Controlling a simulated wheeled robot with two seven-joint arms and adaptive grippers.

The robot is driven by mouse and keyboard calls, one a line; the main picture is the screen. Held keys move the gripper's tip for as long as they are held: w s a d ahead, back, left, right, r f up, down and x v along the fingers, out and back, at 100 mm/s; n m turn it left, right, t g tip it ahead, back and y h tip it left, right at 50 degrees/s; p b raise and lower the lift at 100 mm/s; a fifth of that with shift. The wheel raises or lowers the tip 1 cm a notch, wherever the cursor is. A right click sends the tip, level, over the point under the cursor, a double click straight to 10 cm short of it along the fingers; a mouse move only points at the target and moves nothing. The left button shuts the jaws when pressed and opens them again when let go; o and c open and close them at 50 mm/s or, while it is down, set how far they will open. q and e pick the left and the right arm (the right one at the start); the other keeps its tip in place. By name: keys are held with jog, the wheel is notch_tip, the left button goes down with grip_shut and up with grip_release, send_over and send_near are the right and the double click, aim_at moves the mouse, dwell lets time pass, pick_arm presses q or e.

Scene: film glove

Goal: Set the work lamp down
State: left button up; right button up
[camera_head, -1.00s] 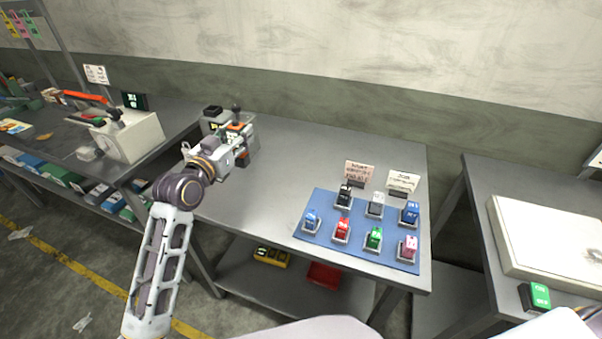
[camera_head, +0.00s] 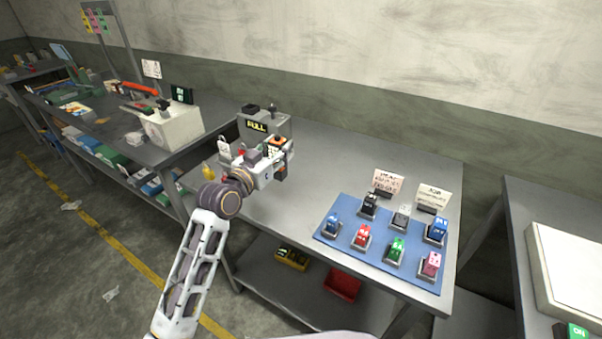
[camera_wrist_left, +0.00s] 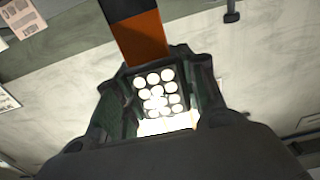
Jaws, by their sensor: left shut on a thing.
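The work lamp (camera_wrist_left: 155,92) fills the middle of the left wrist view, its panel of round white lights lit. An orange and black part (camera_wrist_left: 143,38) extends above the panel. My left gripper (camera_wrist_left: 160,100) has dark fingers on both sides of the lamp and is shut on it. In the head view my left gripper (camera_head: 278,164) is over the back left of the middle bench (camera_head: 320,165), with an orange bit of the lamp (camera_head: 277,142) showing beside it. The lamp's underside is hidden, so I cannot tell whether it touches the bench. My right gripper is out of view.
A grey unit with a FULL sign (camera_head: 257,126) stands just behind the left gripper. A blue mat (camera_head: 330,237) with several coloured blocks lies at the bench's front right, two cards behind it. A yellow object (camera_head: 209,172) is near the left edge. The bench centre is clear.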

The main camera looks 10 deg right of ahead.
aim_at(277, 178)
pick_arm(q)
notch_tip(277, 178, down, 4)
jog(key=shift+r, duration=0.1)
jog(key=shift+f, duration=0.45)
notch_tip(277, 178, down, 4)
jog(key=shift+r+b, duration=0.15)
jog(key=shift+b, duration=0.2)
jog(key=shift+f, duration=0.25)
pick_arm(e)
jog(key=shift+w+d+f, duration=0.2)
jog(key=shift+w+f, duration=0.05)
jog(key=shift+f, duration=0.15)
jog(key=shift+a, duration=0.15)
pick_arm(q)
jog(key=shift+f, duration=0.15)
